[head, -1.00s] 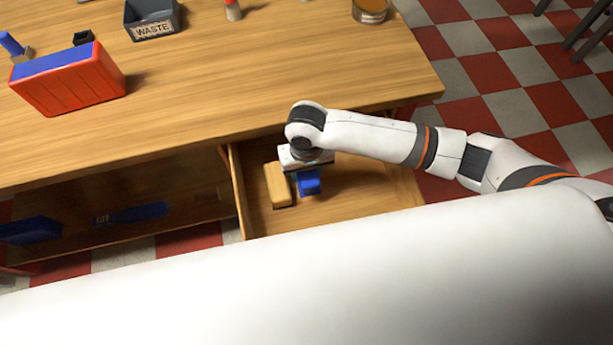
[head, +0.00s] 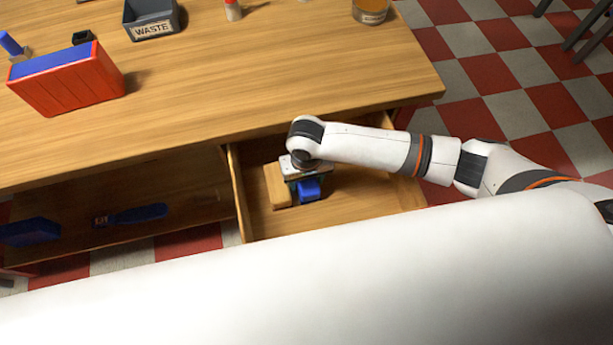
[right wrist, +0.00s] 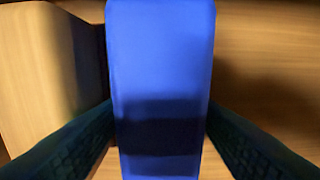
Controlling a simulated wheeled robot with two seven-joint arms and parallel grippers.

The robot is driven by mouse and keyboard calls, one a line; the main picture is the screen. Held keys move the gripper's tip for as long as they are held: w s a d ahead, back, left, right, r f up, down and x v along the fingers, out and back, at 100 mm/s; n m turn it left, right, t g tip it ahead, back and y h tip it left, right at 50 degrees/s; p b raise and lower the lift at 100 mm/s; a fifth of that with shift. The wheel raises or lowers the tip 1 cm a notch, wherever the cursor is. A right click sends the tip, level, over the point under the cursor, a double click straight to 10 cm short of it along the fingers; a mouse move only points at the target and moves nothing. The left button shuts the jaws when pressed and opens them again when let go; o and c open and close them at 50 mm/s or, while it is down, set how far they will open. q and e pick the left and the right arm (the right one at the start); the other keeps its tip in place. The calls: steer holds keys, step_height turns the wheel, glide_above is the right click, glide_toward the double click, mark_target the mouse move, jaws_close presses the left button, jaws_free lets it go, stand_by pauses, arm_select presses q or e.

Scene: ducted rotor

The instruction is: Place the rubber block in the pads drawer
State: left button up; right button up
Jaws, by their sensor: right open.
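The blue block (head: 309,190), which looks like the rubber block, is in the open drawer (head: 375,195) under the tabletop. My right gripper (head: 304,174) points down into the drawer at this block. In the right wrist view the blue block (right wrist: 160,55) stands between the two dark fingers (right wrist: 160,108), one on each side. The gripper is open, with the fingers very close to the block's sides; I cannot tell whether they touch it. My left gripper is not in view.
A tan block (head: 276,187) lies in the drawer just left of the blue block. The drawer's right part is bare. On the tabletop (head: 250,80) are a red box with a blue top (head: 68,85), a grey WASTE bin (head: 152,22) and a round tin (head: 370,10).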

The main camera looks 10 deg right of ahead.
step_height(320, 180, up, 12)
steer(key=p, duration=0.2)
steer(key=shift+r, duration=0.15)
stand_by(0.6)
